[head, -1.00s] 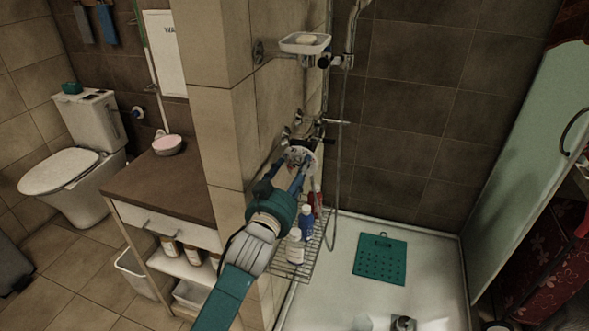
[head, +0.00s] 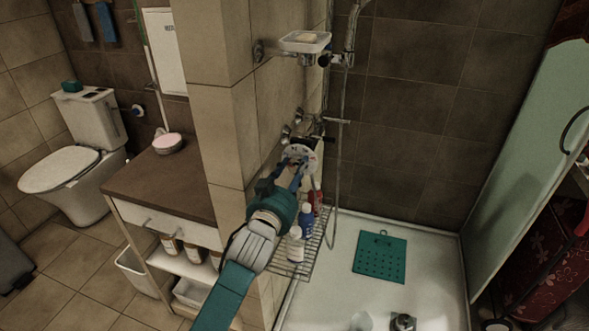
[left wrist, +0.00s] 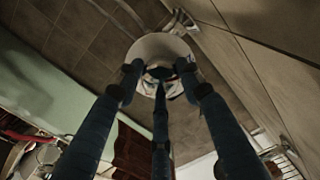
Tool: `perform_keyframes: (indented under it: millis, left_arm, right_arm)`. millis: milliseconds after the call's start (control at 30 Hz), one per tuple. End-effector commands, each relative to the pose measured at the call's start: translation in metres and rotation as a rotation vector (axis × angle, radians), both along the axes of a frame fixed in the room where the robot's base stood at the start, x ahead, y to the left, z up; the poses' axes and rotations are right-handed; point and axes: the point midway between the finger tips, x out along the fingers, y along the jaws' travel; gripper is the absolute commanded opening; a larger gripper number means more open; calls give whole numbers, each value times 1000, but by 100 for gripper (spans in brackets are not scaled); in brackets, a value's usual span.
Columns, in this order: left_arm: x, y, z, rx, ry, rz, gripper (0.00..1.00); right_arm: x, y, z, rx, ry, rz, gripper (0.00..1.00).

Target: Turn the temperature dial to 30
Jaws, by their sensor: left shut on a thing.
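The temperature dial (head: 300,153) is a pale round disc with small dark and reddish marks, on the tiled wall beside the shower. My left gripper (head: 291,178) reaches it from below and is shut on it. In the left wrist view the fingers (left wrist: 160,78) close around the hub of the dial (left wrist: 160,47), whose pale rim shows behind them. The numbers on the dial are too small and too covered to read. My right gripper is not in view.
A wire shelf (head: 290,268) with several bottles (head: 305,219) hangs just below my left gripper. A soap dish (head: 304,41) is above the dial, and a shower hose (head: 337,190) hangs to its right. A white panel (head: 167,50) is on the far wall.

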Motion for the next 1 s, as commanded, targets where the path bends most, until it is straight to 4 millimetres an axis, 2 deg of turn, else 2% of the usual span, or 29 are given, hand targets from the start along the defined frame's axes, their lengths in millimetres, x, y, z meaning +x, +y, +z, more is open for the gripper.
perform_keyframes:
  millis: [33,133,700,1000]
  left_arm:
    - [1,-1,9,14,-19,-1,11]
    - [1,-1,10,62,-37,-2,11]
    - [1,-3,12,494,-184,-1,10]
    - [1,-4,12,650,-237,0,11]
  right_arm:
    - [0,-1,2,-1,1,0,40]
    - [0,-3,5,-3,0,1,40]
    - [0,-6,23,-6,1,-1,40]
    - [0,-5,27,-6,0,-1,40]
